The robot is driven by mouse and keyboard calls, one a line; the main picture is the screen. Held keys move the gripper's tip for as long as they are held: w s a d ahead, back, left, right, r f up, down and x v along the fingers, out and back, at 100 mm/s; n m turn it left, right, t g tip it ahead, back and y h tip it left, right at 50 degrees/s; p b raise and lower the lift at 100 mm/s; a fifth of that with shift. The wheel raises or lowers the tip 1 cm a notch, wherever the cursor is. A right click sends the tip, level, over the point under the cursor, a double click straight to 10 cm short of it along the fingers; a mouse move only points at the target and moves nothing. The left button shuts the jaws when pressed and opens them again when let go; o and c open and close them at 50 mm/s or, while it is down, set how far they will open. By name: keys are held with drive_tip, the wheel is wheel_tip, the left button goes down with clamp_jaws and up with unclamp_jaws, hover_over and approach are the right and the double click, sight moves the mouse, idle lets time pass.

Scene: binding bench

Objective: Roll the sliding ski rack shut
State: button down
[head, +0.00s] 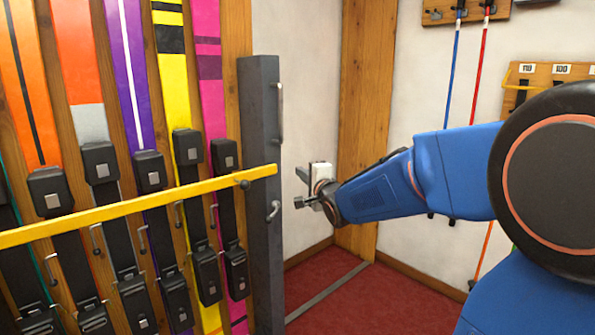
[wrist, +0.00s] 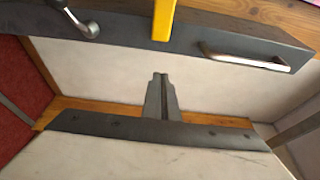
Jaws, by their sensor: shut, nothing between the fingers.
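The sliding ski rack is at the left of the head view, with colourful skis in front of wooden boards. Its dark grey end post (head: 260,190) has a silver bar handle (head: 280,112) on its right side. The post also shows in the wrist view (wrist: 130,32), with the handle (wrist: 245,59) at its right. My gripper (head: 301,190) is to the right of the post in the head view, apart from the handle and lower than it. In the wrist view its fingertips (wrist: 160,76) are shut and empty, pointing toward the post with a gap between.
A yellow bar (head: 130,208) crosses the skis to the post. A curved silver lever (head: 273,210) sits below the handle. A grey floor strip (head: 330,291) runs across red carpet (head: 375,305). Poles (head: 483,70) hang on the right wall.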

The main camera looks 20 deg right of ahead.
drive_tip(key=shift+s, duration=0.9)
drive_tip(key=s+a+f+n+g, duration=0.2)
drive_tip(key=s+f+n+g, duration=0.2)
drive_tip(key=s, duration=0.9)
drive_tip(key=s+a+f+n+g, duration=0.1)
drive_tip(key=s+f+n+g, duration=0.3)
drive_tip(key=s+f+n, duration=0.4)
drive_tip(key=s+a+f+n+g, duration=0.2)
drive_tip(key=s+f+n+g, duration=0.3)
drive_tip(key=s, duration=1.4)
drive_tip(key=shift+a+f+n, duration=0.3)
drive_tip(key=shift+f+n, duration=0.1)
drive_tip(key=shift+f, duration=0.4)
drive_tip(key=shift+w, duration=0.1)
